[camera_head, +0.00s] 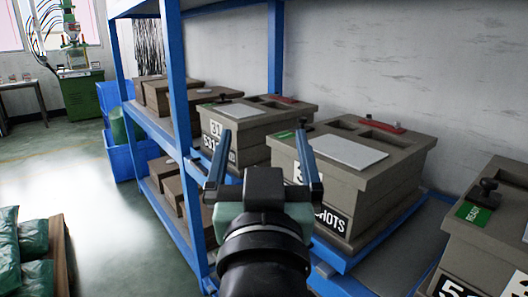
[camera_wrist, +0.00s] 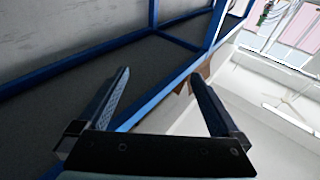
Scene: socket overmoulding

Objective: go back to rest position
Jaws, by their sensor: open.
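My gripper (camera_head: 264,160) is open, with nothing between its two blue-grey fingers. In the head view it is in front of the blue shelf rack, over the picture of two grey-brown boxes. In the wrist view my gripper (camera_wrist: 158,85) also shows open and empty, with the dark underside of a shelf and blue rails beyond it. The nearer middle box (camera_head: 345,200) has a white sheet and a red piece on top, and a partly hidden label ending in "SHOTS". The box behind it (camera_head: 250,125) has a label with "31".
A blue rack post (camera_head: 180,90) stands left of my gripper. Another box (camera_head: 500,225) with a green READY tag is at the right. Brown cartons (camera_head: 165,95) sit on the left shelves. Blue bins (camera_head: 122,155) stand beyond. Open floor (camera_head: 110,225) lies to the left, beside green bags (camera_head: 35,260).

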